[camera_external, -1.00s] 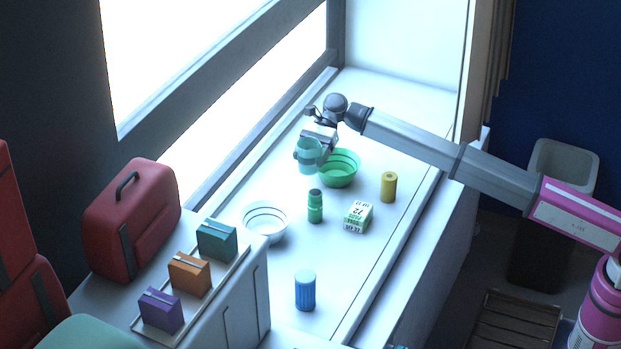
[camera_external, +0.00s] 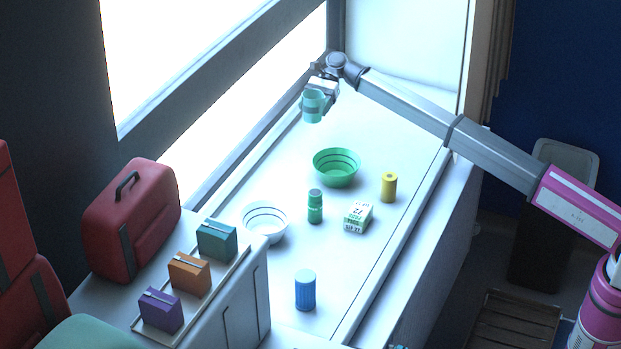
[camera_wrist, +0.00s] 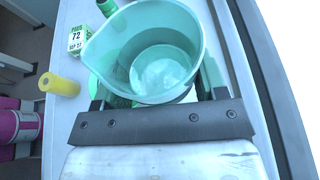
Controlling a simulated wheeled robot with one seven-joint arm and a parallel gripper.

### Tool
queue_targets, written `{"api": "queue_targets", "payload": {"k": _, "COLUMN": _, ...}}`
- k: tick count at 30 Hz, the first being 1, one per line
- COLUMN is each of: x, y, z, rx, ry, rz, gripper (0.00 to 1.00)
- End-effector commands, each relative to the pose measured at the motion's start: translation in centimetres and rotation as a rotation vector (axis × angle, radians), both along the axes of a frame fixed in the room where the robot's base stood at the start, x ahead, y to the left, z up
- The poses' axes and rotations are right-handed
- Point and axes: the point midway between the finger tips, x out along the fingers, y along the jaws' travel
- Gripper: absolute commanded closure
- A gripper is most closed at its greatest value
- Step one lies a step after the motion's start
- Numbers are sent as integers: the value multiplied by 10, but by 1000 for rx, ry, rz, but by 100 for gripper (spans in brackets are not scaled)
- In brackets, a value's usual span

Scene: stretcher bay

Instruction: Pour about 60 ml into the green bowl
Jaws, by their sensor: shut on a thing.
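My gripper (camera_external: 318,94) is shut on a translucent teal jug (camera_external: 312,107), held up in the air beyond the green bowl, toward the window. In the wrist view the jug (camera_wrist: 150,45) is seen from above, with its lip toward the left, between my gripper's fingers (camera_wrist: 160,98). It looks about upright. I cannot tell how much liquid is in it. The green bowl (camera_external: 337,168) sits on the white counter, apart from the jug. I cannot make out any contents in the bowl. In the wrist view the jug hides most of what lies beneath it.
Near the bowl stand a green bottle (camera_external: 315,207), a yellow cylinder (camera_external: 389,187) and a white-green labelled box (camera_external: 358,217). A white bowl (camera_external: 265,222) and a blue cylinder (camera_external: 305,291) are nearer the camera. The window wall (camera_external: 262,123) borders the counter (camera_external: 400,125), whose far end is clear.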

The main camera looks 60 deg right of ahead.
Motion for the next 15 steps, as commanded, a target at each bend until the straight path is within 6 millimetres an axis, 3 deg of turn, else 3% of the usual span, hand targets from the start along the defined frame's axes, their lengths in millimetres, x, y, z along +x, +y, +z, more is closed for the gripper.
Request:
{"api": "queue_targets", "payload": {"k": 4, "x": 5, "y": -16, "z": 0, "rx": 3, "ry": -1, "rz": 0, "gripper": 61}}
{"api": "queue_targets", "payload": {"k": 15, "x": 3, "y": -13, "z": -52, "rx": 2, "ry": 1, "rz": 0, "gripper": 61}}
